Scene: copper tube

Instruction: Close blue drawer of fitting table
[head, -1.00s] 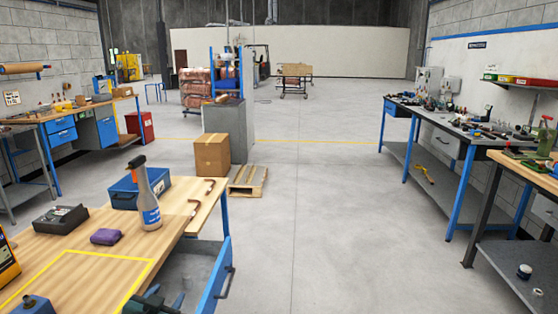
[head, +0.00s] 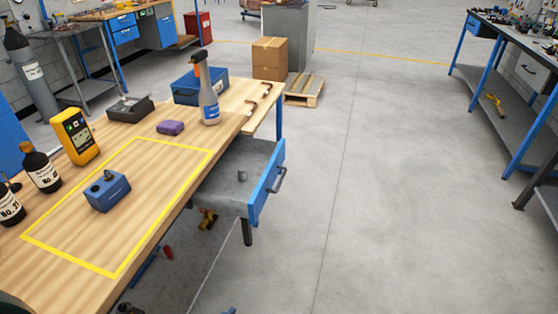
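The blue drawer front (head: 267,184) of the wooden-topped fitting table (head: 170,215) is pulled out toward the right. Its dark handle (head: 277,180) is on the outer face.
The floor right of the drawer (head: 370,200) is clear. A workbench (head: 505,100) stands far right.

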